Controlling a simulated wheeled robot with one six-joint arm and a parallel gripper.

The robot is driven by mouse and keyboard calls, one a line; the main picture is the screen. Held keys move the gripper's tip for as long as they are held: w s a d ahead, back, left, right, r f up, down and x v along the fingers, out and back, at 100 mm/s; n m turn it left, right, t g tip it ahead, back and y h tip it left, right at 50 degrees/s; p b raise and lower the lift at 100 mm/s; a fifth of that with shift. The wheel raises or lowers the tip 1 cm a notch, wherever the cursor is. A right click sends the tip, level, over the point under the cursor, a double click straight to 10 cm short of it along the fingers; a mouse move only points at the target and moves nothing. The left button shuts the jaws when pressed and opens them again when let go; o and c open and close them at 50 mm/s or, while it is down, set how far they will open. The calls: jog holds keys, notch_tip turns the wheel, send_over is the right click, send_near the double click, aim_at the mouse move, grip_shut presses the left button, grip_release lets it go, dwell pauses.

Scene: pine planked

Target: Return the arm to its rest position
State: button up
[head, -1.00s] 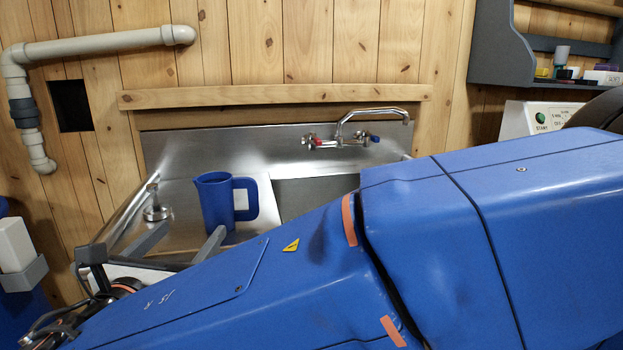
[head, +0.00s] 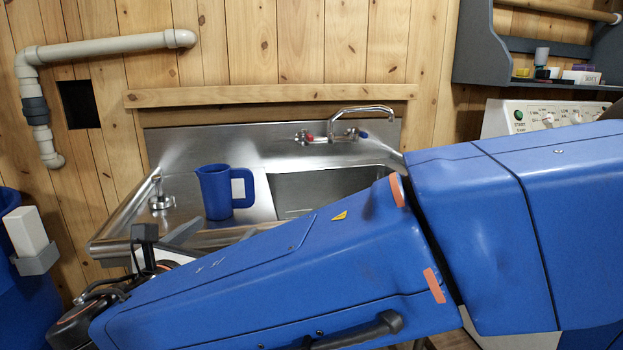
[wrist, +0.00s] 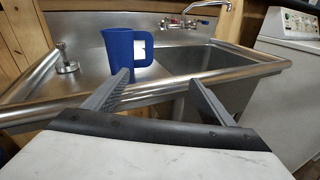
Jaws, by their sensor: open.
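My gripper (wrist: 160,97) is open and empty in the wrist view, its two grey fingers spread apart in front of the sink's front rim. In the head view the grey fingers (head: 195,232) show partly behind my blue arm, which crosses the picture from lower left to right. A blue jug (wrist: 124,48) with its handle to the right stands upright on the sink's drainboard, beyond the fingers. The jug also shows in the head view (head: 214,192). It is apart from the fingers in the head view.
The steel sink (head: 310,192) has a basin at right and a wall faucet (head: 345,132) above. A small metal fitting (head: 161,198) stands left on the drainboard. A white machine with knobs (head: 545,113) and a grey shelf (head: 535,60) are at right. A blue bin (head: 25,285) is at left.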

jog(key=w+d+f+m+g+h, duration=0.1)
jog(key=d+f+m+g, duration=0.25)
jog(key=d, duration=0.75)
jog(key=w+d+f+m+g+h, duration=0.1)
jog(key=d+f+m+g, duration=0.3)
jog(key=d, duration=0.7)
jog(key=w+d+f+m+g+h, duration=0.1)
jog(key=d+f+m+g, duration=0.1)
jog(key=d+m, duration=0.65)
jog(key=s+d+f+m+g+y, duration=0.1)
jog(key=s+d+f+m+y, duration=0.2)
jog(key=s+d+m, duration=0.4)
jog(key=s+d+f+m+g+y, duration=0.1)
jog(key=s+d+f+m+y, duration=0.2)
jog(key=s+d+f+m, duration=0.3)
jog(key=shift+s+d+m, duration=1.15)
jog(key=shift+s+m, duration=0.2)
jog(key=shift+m, duration=0.55)
jog(key=shift+g, duration=0.25)
jog(key=shift+c, duration=0.3)
